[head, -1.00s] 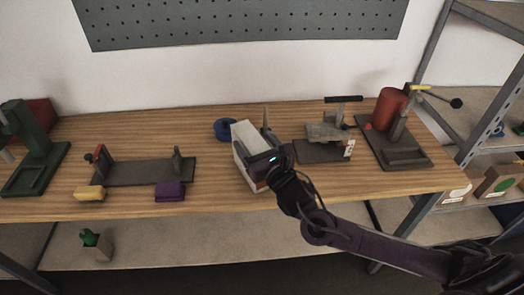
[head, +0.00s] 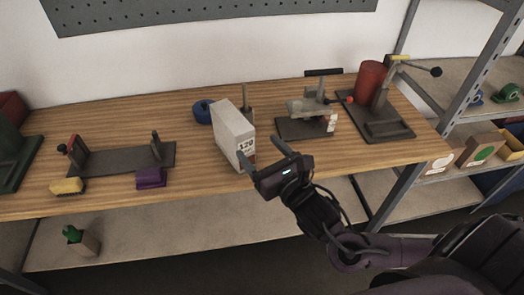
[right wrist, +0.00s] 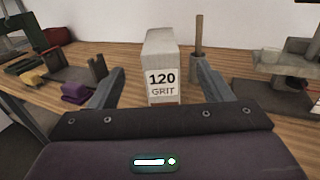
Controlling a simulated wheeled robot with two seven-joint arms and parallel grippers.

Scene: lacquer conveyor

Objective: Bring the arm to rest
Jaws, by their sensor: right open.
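A pale box (head: 232,133) labelled "120 GRIT" stands upright on the wooden bench just beyond the fingertips. In the right wrist view the box (right wrist: 161,75) shows between the two open fingers, beyond them and apart from them. My left gripper is not in any view.
The wooden bench (head: 120,115) holds a blue round item (head: 203,111), a grey clamp fixture (head: 305,125), a red cylinder press (head: 370,80), a purple block (head: 151,177) and a yellow block (head: 67,187). Metal shelving (head: 455,95) stands at the right.

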